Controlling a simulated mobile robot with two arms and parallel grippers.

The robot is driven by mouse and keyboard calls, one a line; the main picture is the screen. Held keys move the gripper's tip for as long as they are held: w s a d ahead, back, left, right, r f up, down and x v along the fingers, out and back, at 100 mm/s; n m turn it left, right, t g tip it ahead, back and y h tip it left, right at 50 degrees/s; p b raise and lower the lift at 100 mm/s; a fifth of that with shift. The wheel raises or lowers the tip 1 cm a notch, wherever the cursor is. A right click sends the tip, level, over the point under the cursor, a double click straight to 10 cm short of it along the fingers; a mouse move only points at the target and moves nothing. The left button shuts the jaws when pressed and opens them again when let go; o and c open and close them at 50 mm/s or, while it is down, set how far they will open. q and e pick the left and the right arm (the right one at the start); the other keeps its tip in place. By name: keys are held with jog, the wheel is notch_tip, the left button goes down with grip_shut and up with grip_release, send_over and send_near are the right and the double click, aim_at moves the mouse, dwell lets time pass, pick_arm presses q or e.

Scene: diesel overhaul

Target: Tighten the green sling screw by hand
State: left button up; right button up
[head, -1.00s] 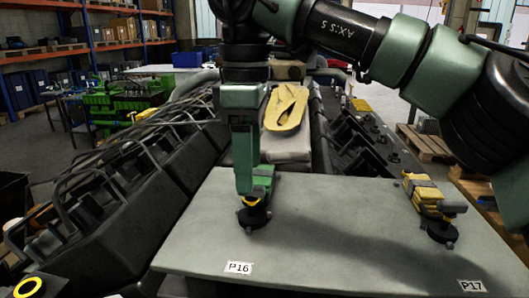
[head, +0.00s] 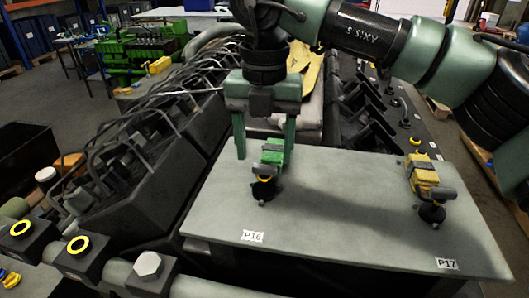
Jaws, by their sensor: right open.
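The green sling screw (head: 272,152) is a small green block piece with a yellow ring and a black round foot. It stands on the grey plate (head: 330,205) behind the label P16. My right gripper (head: 265,158) points down just behind it, with its two green fingers spread apart. In the picture one finger is left of the green piece and the other is at its right edge; I cannot tell whether either touches it. My left gripper is not in view.
A similar yellow piece (head: 421,175) stands at the plate's right side, by the label P17 (head: 447,264). Dark engine covers with bent pipes (head: 150,150) lie left of the plate. Pipes with yellow rings (head: 78,245) run along the front left. The middle of the plate is clear.

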aim_at(264, 166)
jog(key=n+p, duration=0.1)
jog(key=n, duration=0.1)
jog(key=n+p, duration=0.1)
jog(key=n, duration=0.1)
jog(key=n+p, duration=0.2)
jog(key=n, duration=0.1)
jog(key=shift+r, duration=0.3)
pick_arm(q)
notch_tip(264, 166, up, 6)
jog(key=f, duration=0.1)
pick_arm(e)
jog(key=shift+f+n+p, duration=0.1)
jog(key=shift+n+p, duration=0.2)
jog(key=shift+n, duration=0.5)
jog(key=shift+f+n, duration=0.2)
jog(key=shift+n, duration=0.7)
jog(key=n, duration=0.6)
jog(key=shift+n, duration=0.4)
notch_tip(264, 166, down, 4)
jog(key=b, duration=0.3)
jog(key=shift+f+b, duration=0.1)
jog(key=shift+b, duration=0.25)
jog(key=shift+f+b, duration=0.35)
jog(key=shift+f, duration=0.1)
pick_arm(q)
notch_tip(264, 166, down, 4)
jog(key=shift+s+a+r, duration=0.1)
